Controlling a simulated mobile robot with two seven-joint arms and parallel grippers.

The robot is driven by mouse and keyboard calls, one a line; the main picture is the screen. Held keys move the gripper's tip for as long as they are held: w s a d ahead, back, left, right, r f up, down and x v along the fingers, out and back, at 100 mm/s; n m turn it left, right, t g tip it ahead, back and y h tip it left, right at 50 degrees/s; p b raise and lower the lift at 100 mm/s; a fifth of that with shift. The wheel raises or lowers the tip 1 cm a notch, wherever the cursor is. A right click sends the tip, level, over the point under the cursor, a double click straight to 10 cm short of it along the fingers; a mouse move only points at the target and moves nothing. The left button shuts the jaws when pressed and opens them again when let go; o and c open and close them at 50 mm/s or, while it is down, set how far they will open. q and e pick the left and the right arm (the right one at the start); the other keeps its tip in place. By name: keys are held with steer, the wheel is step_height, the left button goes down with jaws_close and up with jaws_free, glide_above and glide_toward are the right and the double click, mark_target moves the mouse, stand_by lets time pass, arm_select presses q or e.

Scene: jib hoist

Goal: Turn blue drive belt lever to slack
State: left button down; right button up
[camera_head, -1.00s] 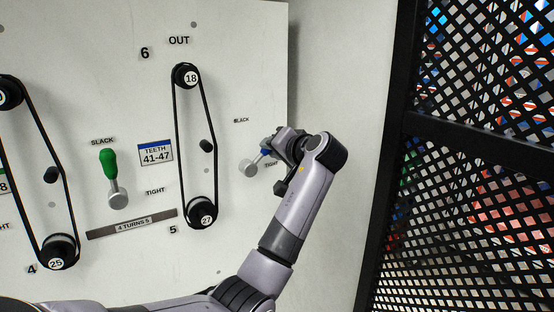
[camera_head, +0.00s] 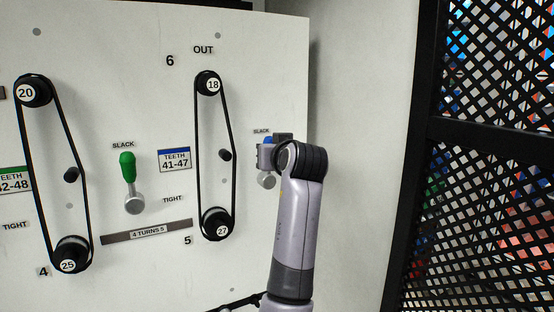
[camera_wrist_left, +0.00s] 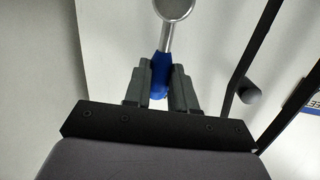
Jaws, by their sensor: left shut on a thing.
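The blue drive belt lever shows in the head view as a round silver hub (camera_head: 266,181) with a little blue handle (camera_head: 268,138) above my gripper. It points about straight up, toward the SLACK label (camera_head: 261,131). My left gripper (camera_head: 267,155) is shut on the handle and hides most of it. In the left wrist view the blue handle (camera_wrist_left: 163,66) lies between the two dark fingers of the gripper (camera_wrist_left: 160,82), with the silver hub end beyond it. The lever's TIGHT label is hidden behind my arm. My right gripper is not in view.
A green lever (camera_head: 127,166) points up at its own SLACK label. A belt (camera_head: 197,150) on pulleys 18 and 27 runs left of my gripper, and another belt stands farther left. A black mesh fence (camera_head: 480,150) stands at the right.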

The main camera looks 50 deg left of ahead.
arm_select(q)
steer(key=shift+s+n, duration=0.25)
steer(key=shift+n, duration=0.05)
stand_by(0.4)
steer(key=c, duration=0.9)
jaws_free()
steer(key=b+v, duration=0.1)
steer(key=v, duration=0.6)
steer(key=shift+s+f, duration=0.1)
steer(key=shift+s, duration=0.05)
